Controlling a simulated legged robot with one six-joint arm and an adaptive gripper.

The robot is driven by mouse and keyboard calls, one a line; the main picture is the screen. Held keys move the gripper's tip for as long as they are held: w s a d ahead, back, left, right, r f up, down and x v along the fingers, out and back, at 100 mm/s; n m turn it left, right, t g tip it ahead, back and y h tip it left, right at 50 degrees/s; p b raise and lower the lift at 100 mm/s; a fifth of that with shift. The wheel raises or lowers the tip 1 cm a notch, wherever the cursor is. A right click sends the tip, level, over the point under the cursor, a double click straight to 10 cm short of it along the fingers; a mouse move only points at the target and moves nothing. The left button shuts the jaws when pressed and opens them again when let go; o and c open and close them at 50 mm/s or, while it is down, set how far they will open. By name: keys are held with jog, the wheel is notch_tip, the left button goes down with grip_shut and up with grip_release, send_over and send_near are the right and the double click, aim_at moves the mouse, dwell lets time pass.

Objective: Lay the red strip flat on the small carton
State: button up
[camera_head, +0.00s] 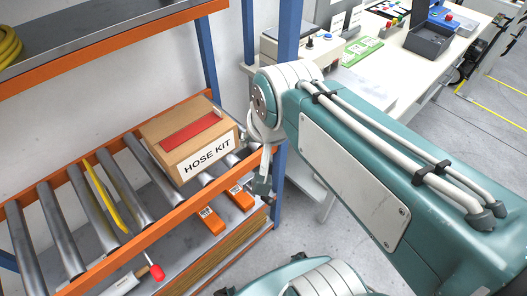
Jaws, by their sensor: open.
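The small carton (207,164) is brown and labelled "HOSE KIT". It sits on the roller shelf at the shelf's right end. The red strip (188,132) lies on the carton's top face and looks flat there. My gripper (262,190) hangs at the lower right of the carton, by the blue post and the shelf's orange front rail. It is small and dark in this view, partly hidden by my own arm, and apart from the strip. It is open, and nothing shows between its fingers.
The rollers (136,183) left of the carton carry a yellow bar (103,196). The orange rail (160,228) runs along the front, with orange-handled items (212,221) below. A blue post (284,40) stands behind my arm. A white workbench (405,75) holds equipment at the back right.

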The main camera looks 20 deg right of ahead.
jog(key=s+n, duration=0.1)
jog(key=s+f+n, duration=0.1)
jog(key=s+n, duration=0.2)
jog(key=n, duration=0.1)
jog(key=shift+s+f, duration=0.25)
jog(key=shift+s, duration=0.05)
dwell(0.8)
